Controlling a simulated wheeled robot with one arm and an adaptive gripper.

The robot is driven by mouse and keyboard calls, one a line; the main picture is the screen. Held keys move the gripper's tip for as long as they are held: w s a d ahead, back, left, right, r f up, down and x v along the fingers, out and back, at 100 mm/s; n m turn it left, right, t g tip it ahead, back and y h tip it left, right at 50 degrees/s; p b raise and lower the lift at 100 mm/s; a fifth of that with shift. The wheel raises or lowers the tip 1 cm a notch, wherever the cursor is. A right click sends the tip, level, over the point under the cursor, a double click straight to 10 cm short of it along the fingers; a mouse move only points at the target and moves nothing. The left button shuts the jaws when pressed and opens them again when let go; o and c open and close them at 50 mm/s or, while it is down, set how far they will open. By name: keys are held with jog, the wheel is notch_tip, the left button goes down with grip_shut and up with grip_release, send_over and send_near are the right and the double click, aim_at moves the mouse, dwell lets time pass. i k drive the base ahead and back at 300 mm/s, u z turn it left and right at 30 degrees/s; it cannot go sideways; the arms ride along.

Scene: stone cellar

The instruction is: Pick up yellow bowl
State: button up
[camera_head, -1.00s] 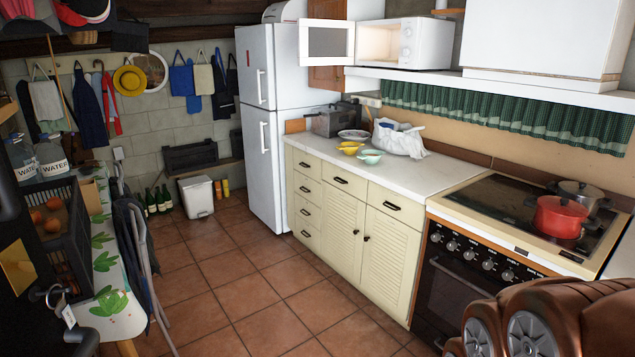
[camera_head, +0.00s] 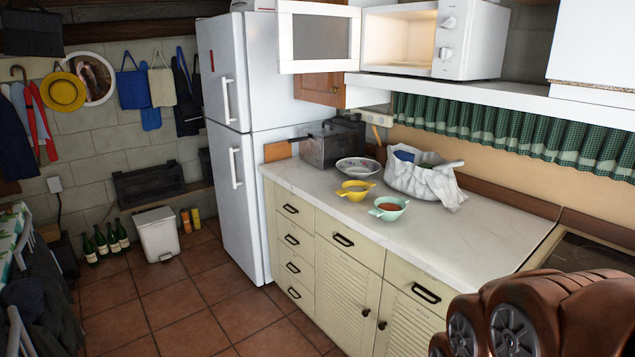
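The yellow bowl (camera_head: 355,191) is small, with side handles, and stands upright on the white countertop (camera_head: 470,232). A similar mint green bowl (camera_head: 388,208) with reddish-brown contents stands close in front of it to the right. A wider patterned bowl (camera_head: 357,170) stands just behind it. Brown rounded parts of my arm show at the bottom right, well to the right of the bowl and nearer the camera. My gripper's fingers are not in view.
A white cloth-lined container (camera_head: 418,180) and a dark grey box (camera_head: 333,145) stand farther back on the counter. An open microwave (camera_head: 430,40) sits on the shelf above. The tiled floor (camera_head: 185,300) before the cabinets is clear. A cloth-covered table edge (camera_head: 12,235) is at left.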

aim_at(355, 190)
jog(key=i, duration=2)
jog(key=u, duration=1.65)
